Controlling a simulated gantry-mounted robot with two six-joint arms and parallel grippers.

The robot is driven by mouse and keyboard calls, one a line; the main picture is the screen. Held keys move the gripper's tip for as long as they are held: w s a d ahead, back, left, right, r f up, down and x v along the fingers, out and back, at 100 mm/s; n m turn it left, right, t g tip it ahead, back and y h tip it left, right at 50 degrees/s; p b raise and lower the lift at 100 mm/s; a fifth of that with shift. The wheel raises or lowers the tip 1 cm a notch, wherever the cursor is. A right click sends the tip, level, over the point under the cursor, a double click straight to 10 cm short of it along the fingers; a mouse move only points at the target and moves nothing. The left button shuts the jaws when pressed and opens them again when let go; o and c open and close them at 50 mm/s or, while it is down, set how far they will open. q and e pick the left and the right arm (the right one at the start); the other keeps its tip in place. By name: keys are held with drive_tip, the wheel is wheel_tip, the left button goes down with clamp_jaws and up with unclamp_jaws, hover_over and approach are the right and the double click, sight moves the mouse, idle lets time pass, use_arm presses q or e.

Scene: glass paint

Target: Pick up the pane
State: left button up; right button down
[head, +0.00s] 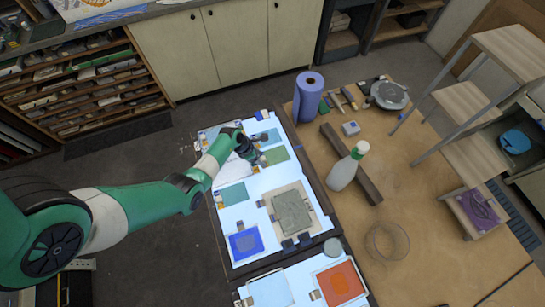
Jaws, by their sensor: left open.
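Several coloured glass panes lie on a bright light table (232,222); which one the task means I cannot tell. A green pane (278,155) lies close to the right of my left gripper (260,160). A teal pane (233,195) and a blue pane (246,242) lie nearer on the left. A grey-green pane (292,212) lies on a beige sheet at the right. An orange pane (341,283) and a pale blue pane (270,290) lie in the nearest section. My left gripper is open over the far part of the light table, with nothing visibly held. My right gripper is out of view.
A dark bar (350,165) lies behind the bottle. A metal-legged shelf (465,105) stands at right.

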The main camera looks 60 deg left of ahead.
use_arm(q)
clamp_jaws()
idle(0.5)
